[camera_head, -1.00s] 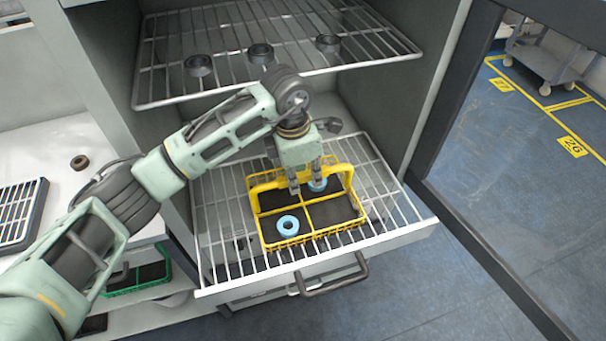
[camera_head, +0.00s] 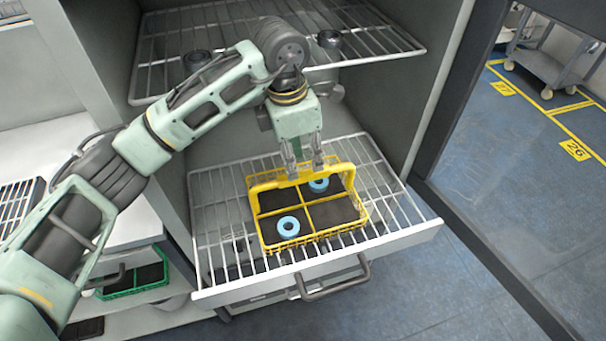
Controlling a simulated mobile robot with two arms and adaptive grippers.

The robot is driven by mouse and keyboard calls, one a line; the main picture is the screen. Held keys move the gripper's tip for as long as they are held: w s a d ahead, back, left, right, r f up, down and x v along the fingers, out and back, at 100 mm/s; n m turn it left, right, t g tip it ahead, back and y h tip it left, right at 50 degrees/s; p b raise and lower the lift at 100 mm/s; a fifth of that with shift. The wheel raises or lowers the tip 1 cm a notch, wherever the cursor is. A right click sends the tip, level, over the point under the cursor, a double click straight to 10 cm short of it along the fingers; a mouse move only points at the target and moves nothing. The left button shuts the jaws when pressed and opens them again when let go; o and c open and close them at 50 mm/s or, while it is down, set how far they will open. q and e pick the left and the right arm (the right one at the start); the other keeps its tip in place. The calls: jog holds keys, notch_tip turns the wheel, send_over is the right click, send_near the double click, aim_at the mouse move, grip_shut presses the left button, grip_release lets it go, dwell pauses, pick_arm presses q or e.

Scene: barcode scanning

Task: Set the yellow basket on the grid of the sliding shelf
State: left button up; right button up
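The yellow basket (camera_head: 262,232) sits on the wire grid (camera_head: 222,215) of the pulled-out sliding shelf. It stands upright, its handle (camera_head: 268,187) raised across its middle. It has dark-floored compartments; one light-blue ring (camera_head: 288,226) lies in the front left one and another (camera_head: 319,185) in the back right one. My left gripper (camera_head: 306,175) is above the basket, pointing down, with its two fingers apart. The fingertips are at the handle's top bar; I cannot tell whether they touch it. My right gripper is not in view.
A fixed upper rack (camera_head: 370,45) with several dark round parts is above the shelf. A cabinet door (camera_head: 500,265) stands open at right. A white counter with a black-framed rack is at left, and a green basket (camera_head: 135,285) is below it. Bare grid surrounds the yellow basket.

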pick_arm(q)
jog(key=shift+s+a+r+b, duration=0.1)
jog(key=shift+r+b, duration=0.1)
jog(key=shift+r, duration=0.7)
jog(key=shift+w+a+r+b, duration=0.1)
jog(key=shift+r+b, duration=0.1)
jog(key=shift+r, duration=0.7)
jog(key=shift+s+a+r+b, duration=0.1)
jog(key=shift+r+b, duration=0.1)
jog(key=shift+r, duration=0.7)
